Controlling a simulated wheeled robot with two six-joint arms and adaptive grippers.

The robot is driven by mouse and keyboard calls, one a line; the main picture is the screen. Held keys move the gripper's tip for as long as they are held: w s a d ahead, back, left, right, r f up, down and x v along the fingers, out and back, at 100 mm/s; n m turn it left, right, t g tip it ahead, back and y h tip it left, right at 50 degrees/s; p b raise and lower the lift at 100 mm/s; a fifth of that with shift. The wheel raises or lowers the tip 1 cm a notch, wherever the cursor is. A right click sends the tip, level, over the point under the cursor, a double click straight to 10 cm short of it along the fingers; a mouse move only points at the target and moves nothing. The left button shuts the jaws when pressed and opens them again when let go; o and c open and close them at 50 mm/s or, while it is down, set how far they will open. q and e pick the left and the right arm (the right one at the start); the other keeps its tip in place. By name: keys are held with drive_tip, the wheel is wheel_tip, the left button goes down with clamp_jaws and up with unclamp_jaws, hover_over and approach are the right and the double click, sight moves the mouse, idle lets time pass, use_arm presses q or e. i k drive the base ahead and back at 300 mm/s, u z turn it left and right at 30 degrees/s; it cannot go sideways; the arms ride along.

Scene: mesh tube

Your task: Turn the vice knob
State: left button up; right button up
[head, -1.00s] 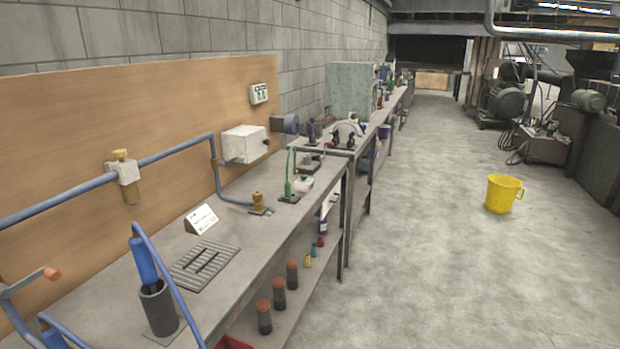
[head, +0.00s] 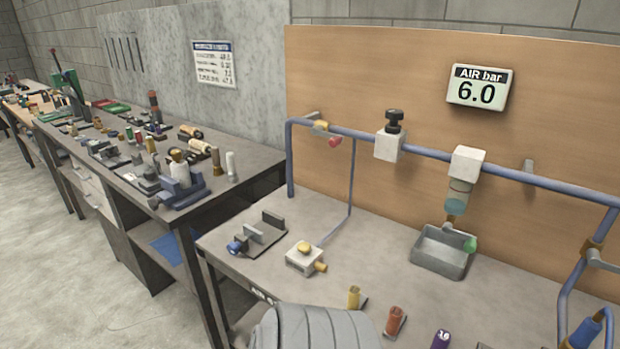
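A small grey vice (head: 262,232) sits on the near bench, close to its left end. A blue knob (head: 237,246) is at its front left end, facing the bench's left edge. Two upright grey jaws stand apart, and I see nothing between them. Neither of my grippers shows in this view, so nothing of mine is seen touching the knob.
A white block with a yellow button (head: 304,257) is right of the vice. A grey tray (head: 443,252) is farther right. A blue pipe (head: 352,132) runs along the wooden board. A grey ribbed thing (head: 315,330) fills the bottom middle. A cluttered bench (head: 230,155) stands left.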

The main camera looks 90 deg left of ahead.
sight(154, 203)
drive_tip(key=u, duration=3.15)
